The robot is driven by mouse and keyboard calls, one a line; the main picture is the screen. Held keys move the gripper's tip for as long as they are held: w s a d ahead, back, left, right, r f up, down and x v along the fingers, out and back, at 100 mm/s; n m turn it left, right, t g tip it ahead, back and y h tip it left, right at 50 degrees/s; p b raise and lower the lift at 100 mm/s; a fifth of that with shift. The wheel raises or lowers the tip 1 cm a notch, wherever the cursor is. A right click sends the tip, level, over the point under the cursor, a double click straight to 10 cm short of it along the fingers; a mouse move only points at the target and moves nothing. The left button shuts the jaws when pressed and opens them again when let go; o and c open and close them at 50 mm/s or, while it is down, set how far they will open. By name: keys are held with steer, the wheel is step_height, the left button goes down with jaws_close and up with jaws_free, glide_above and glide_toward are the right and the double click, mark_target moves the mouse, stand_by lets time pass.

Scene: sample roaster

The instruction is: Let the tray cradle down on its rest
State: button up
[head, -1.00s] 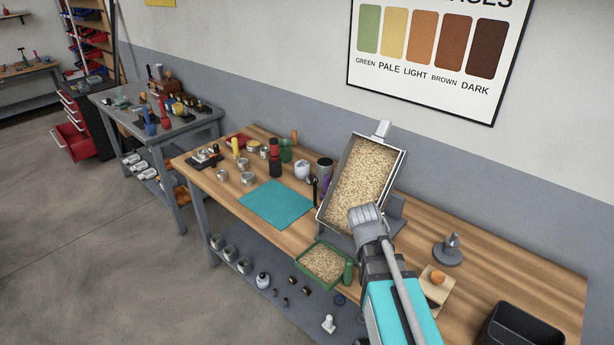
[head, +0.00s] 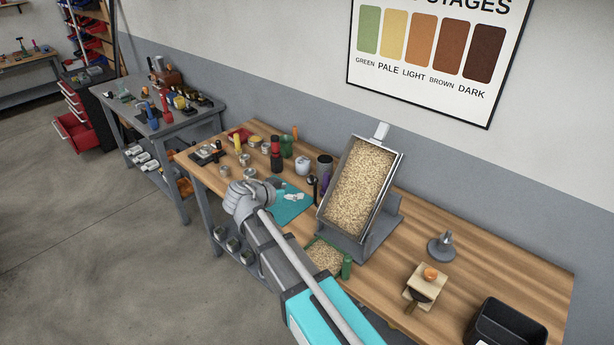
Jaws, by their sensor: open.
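The tray cradle (head: 396,170) is a grey metal frame, steeply tilted, with a pale handle block (head: 381,131) at its upper end. It holds a layer of pale beans (head: 357,188). Its lower end is at a grey base (head: 372,245) on the wooden bench, and a gap shows between the raised frame and the base. My gripper (head: 240,196) is open and empty, left of the cradle and apart from it, in front of the teal mat. Its fingertips are hard to make out.
A green tray of beans (head: 324,256) sits below the cradle. Small pale shapes (head: 292,196) show over the teal mat (head: 288,211); I cannot tell what they are. Jars and tools crowd the bench's left end. A black bin (head: 507,325) stands at the right.

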mark_target(310, 180)
steer(key=a, duration=0.1)
steer(key=a+r, duration=0.1)
steer(key=t, duration=0.1)
steer(key=shift+a+r, duration=0.25)
steer(key=shift+a, duration=0.15)
steer(key=shift+w, duration=0.1)
steer(key=b+x, duration=0.5)
steer(key=x, duration=0.8)
steer(key=shift+w+d+f, duration=0.2)
steer(key=shift+d, duration=0.1)
